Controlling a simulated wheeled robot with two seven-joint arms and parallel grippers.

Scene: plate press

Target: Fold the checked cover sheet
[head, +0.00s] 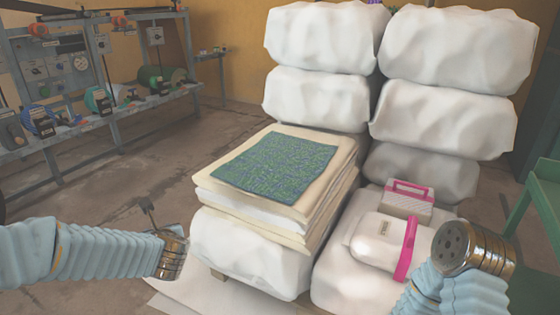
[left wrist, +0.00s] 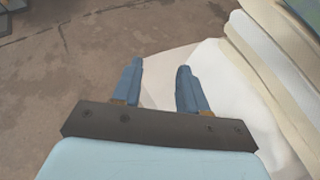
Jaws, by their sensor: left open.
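The checked cover sheet (head: 277,161), blue and green, lies flat and spread out on top of a stack of cream and white folded sheets (head: 236,205). The stack rests on a white wrapped bale. My left gripper (head: 148,207) is to the left of the stack and apart from it. In the left wrist view the left gripper (left wrist: 160,68) has its two blue fingers spread with nothing between them. That view shows the side of the stack at the right, with only a small corner of the cover sheet. My right arm ends in a metal wrist at the lower right; no fingers show there.
White bales (head: 318,99) are piled behind the stack. A white case with a pink strap (head: 385,240) and a pink-handled box (head: 407,200) sit on a bale to the right. A grey machine bench (head: 110,125) is at the left, a green frame (head: 545,200) at far right. Floor between is clear.

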